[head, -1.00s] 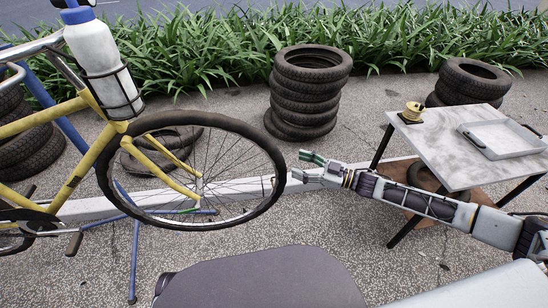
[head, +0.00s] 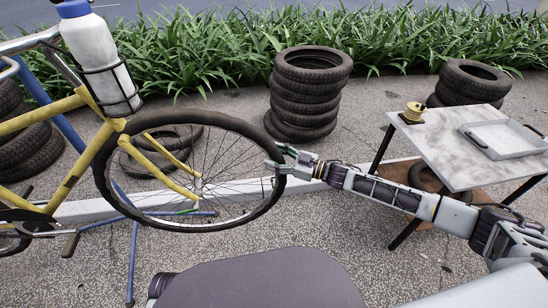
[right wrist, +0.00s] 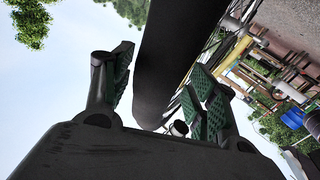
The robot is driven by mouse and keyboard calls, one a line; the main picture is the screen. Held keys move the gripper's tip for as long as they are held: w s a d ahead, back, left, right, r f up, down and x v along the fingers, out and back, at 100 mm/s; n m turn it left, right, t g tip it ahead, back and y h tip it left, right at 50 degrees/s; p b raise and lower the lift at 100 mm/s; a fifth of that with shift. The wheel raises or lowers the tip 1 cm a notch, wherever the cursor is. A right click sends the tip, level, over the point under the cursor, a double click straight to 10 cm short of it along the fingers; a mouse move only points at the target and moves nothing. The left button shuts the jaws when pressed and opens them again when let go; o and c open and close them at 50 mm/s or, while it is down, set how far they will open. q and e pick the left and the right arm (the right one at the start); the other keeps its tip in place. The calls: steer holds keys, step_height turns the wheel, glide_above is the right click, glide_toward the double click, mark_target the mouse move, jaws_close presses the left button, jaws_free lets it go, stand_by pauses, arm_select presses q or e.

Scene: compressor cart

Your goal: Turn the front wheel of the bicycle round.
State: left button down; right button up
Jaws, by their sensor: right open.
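The yellow bicycle (head: 98,144) stands at the left on a blue stand. Its front wheel (head: 265,207), with a black tyre and thin spokes, shows almost whole in the head view. My right gripper (head: 272,160) is at the right side of the wheel's rim. In the right wrist view the black tyre (right wrist: 172,55) runs between the two open green-padded fingers (right wrist: 160,88). A gap shows between the left finger and the tyre; whether the other finger touches is unclear. My left gripper is not in view.
A marble-topped table (head: 455,165) with a tray (head: 505,150) and a yellow spool (head: 413,111) stands at the right. A tyre stack (head: 309,95) stands behind the wheel, with plants (head: 250,55) beyond. A white beam (head: 95,209) lies behind the wheel.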

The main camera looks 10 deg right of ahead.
steer(key=shift+w+a, duration=0.15)
steer(key=shift+a, duration=0.1)
steer(key=shift+d+r, duration=0.1)
jaws_close()
stand_by(0.3)
